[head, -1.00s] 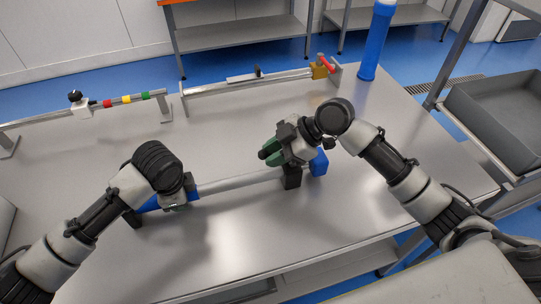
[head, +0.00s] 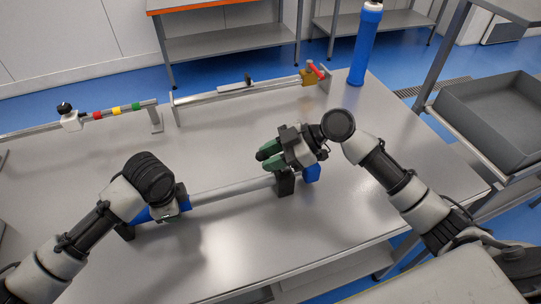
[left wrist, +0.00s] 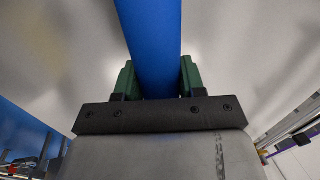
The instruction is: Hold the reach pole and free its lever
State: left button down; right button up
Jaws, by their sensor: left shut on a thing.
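The reach pole (head: 232,190) is a grey bar lying left to right near the front of the bench. It has a blue grip (head: 143,215) at its left and a blue end piece (head: 312,172) at its right. My left gripper (left wrist: 157,78) is shut around the blue grip, with one green finger on each side in the left wrist view. My right gripper (head: 268,158) is just above the pole's right part, with its green fingers apart and nothing seen between them. I cannot make out the pole's lever.
Black rests (head: 285,183) support the pole. Behind stand a rail with a red lever (head: 315,71) and a rail with coloured bands (head: 117,108). A blue cylinder (head: 366,45) stands at the back right corner. A grey tub (head: 490,125) is off to the right. The bench middle is clear.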

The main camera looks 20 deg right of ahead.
jog(key=shift+o, duration=0.7)
jog(key=shift+d, duration=0.1)
jog(key=v, duration=1.2)
pick_arm(q)
jog(key=c, duration=0.6)
grip_release()
jog(key=shift+r, duration=0.1)
jog(key=r, duration=0.4)
jog(key=s+r, duration=0.1)
jog(key=r, duration=0.2)
jog(key=s+r, duration=0.1)
jog(key=r, duration=0.3)
jog(key=shift+s+r, duration=0.15)
jog(key=shift+r, duration=0.15)
